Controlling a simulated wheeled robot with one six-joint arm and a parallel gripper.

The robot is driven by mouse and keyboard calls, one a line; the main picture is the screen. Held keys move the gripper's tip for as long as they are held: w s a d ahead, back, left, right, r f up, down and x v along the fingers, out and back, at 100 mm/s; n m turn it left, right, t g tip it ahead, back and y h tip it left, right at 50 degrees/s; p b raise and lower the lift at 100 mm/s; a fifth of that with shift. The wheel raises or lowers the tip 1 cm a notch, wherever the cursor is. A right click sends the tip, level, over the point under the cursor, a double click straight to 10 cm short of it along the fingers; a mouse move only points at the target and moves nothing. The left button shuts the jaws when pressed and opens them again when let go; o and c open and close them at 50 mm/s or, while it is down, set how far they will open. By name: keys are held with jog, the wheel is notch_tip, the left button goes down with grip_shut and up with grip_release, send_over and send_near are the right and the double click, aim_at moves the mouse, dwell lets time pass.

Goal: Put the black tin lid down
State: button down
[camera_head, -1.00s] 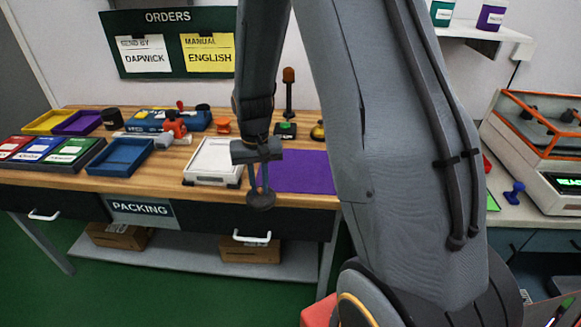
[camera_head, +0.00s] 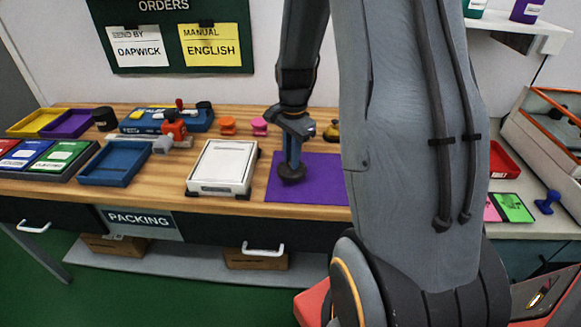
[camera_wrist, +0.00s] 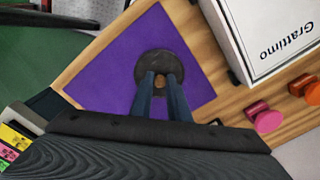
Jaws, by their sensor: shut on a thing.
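The black tin lid (camera_wrist: 148,66) is a dark round disc with a small brownish knob, in the wrist view. My gripper (camera_wrist: 160,80) is shut on its knob. In the head view my gripper (camera_head: 292,160) points down, with the lid (camera_head: 292,174) at its tips over the purple mat (camera_head: 315,190). In the wrist view the lid lies within the outline of the purple mat (camera_wrist: 105,75). I cannot tell whether the lid touches the mat.
A white box (camera_head: 222,165) stands left of the mat. A blue tray (camera_head: 115,163), an orange spool (camera_head: 227,125) and a pink spool (camera_head: 259,126) are on the wooden bench. Much of the mat is bare. A drawer handle (camera_head: 262,250) sticks out in front.

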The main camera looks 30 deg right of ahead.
jog(key=shift+f+p, duration=0.4)
jog(key=shift+f, duration=1.7)
jog(key=c, duration=1.7)
grip_release()
jog(key=shift+a, duration=0.1)
notch_tip(320, 180, up, 11)
jog(key=shift+s+f+b, duration=0.1)
jog(key=shift+b, duration=1.05)
jog(key=shift+s+r, duration=0.15)
jog(key=shift+r, duration=0.4)
jog(key=s+a+n, duration=0.4)
jog(key=a+n, duration=0.1)
jog(key=s+a+f+n, duration=0.1)
jog(key=s+a+n, duration=0.4)
jog(key=s+a+f+n, duration=0.1)
jog(key=s+a+n, duration=0.4)
jog(key=shift+s+f+n, duration=0.25)
jog(key=shift+n, duration=0.15)
